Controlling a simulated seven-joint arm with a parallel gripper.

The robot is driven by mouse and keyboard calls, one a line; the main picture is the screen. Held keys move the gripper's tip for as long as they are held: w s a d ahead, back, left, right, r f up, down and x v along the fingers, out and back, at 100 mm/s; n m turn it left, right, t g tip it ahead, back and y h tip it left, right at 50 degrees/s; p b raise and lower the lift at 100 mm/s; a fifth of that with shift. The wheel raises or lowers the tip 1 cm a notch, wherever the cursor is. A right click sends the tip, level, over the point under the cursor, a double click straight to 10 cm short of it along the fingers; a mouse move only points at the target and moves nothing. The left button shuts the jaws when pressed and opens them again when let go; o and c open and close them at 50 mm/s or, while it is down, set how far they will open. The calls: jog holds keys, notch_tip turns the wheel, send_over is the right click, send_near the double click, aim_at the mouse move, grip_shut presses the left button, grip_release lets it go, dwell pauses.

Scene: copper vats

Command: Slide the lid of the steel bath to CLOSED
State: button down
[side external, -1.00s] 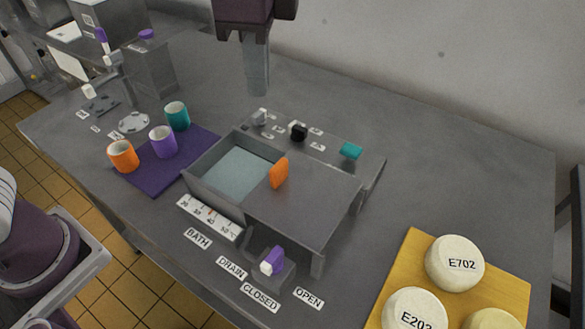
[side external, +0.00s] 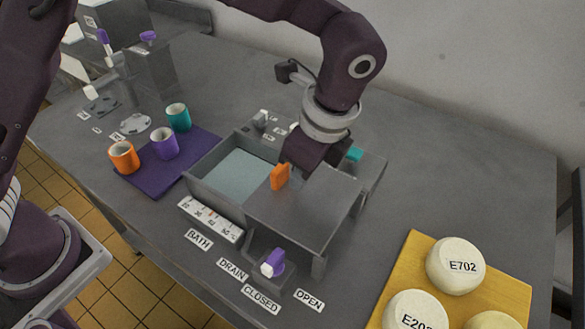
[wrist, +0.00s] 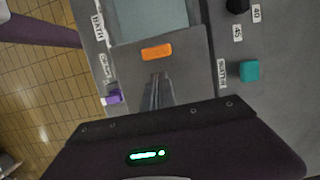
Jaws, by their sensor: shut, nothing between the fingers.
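The steel bath (side external: 218,194) is an open grey box with pale water (side external: 242,173) showing in its left part. Its flat grey lid (side external: 315,205) covers the right part, leaving the left part uncovered. The lid's upright orange handle (side external: 281,176) stands near the lid's left edge; it also shows in the wrist view (wrist: 157,51). My gripper (wrist: 158,82) is shut and empty, over the lid on the covered side of the handle. A small gap shows between fingertips and handle in the wrist view. In the side view the fingertips are hard to make out.
A purple-handled drain lever (side external: 274,262) stands at the bath's front, by the DRAIN, CLOSED and OPEN labels. A teal knob (side external: 355,153) is behind the lid. Cups (side external: 165,143) stand on a purple mat (side external: 190,172) at left. Cheese-like rounds (side external: 455,265) lie on a yellow board (side external: 400,270).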

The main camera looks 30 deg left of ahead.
jog(key=shift+a, duration=0.85)
jog(key=a, duration=1.6)
